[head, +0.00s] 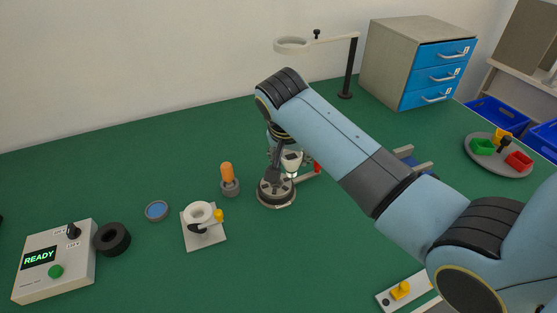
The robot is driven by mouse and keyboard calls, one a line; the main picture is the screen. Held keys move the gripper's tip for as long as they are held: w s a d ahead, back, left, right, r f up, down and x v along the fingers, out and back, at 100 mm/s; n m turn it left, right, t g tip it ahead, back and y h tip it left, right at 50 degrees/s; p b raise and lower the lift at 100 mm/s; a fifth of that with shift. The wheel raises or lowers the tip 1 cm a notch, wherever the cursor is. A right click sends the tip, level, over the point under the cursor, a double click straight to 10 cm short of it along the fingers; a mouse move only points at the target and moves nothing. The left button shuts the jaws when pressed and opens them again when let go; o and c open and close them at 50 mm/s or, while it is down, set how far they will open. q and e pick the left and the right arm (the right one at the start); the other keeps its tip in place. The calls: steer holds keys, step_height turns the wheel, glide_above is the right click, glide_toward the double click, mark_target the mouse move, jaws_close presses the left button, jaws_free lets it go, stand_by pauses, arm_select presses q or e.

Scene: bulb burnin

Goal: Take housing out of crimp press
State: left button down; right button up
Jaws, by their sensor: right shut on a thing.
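My right gripper (284,168) reaches down from the blue arm. It is shut on a small pale piece that looks like the housing (291,161). The crimp press seems to be the device with a round grey base (277,200) and a red-tipped lever (317,167), directly below the gripper. The gripper and arm hide part of the press. I cannot tell whether the housing still touches the press. My left gripper is not in view.
An orange-topped piece in a grey holder (228,183) stands left of the press. Further left are a white ring fixture (200,213), a blue dish (157,210), a black ring (113,239) and a READY box (56,262). A lamp-like stand (348,75) and drawers (405,55) are behind.

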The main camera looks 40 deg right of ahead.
steer(key=s+d+r+p, duration=0.4)
steer(key=s+r+p, duration=0.2)
steer(key=r, duration=0.3)
steer(key=shift+s+d+r, duration=0.15)
steer(key=shift+s+d, duration=0.1)
steer(key=shift+d, duration=0.15)
stand_by(0.5)
